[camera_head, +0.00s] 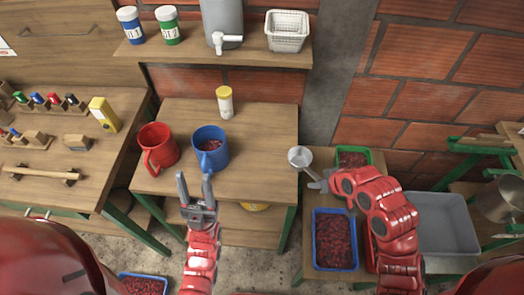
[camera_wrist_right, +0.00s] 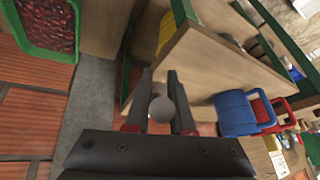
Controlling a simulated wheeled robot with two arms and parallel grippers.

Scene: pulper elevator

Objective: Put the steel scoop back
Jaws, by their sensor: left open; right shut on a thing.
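The steel scoop (camera_head: 300,157) shows in the head view as a small metal cup beside the right edge of the middle table. My right gripper (camera_head: 322,184) is shut on its handle, and the cup points up and left. In the right wrist view a round grey end of the scoop (camera_wrist_right: 162,108) sits between the fingers; the cup is hidden there. My left gripper (camera_head: 197,192) is open and empty at the front edge of the middle table, in front of the blue mug (camera_head: 210,148).
A red mug (camera_head: 158,148) and a yellow-lidded jar (camera_head: 225,102) stand on the middle table (camera_head: 262,135). Green (camera_head: 371,153) and blue (camera_head: 335,212) crates of red fruit and a grey tub (camera_head: 445,222) lie right. A shelf (camera_head: 255,58) hangs above.

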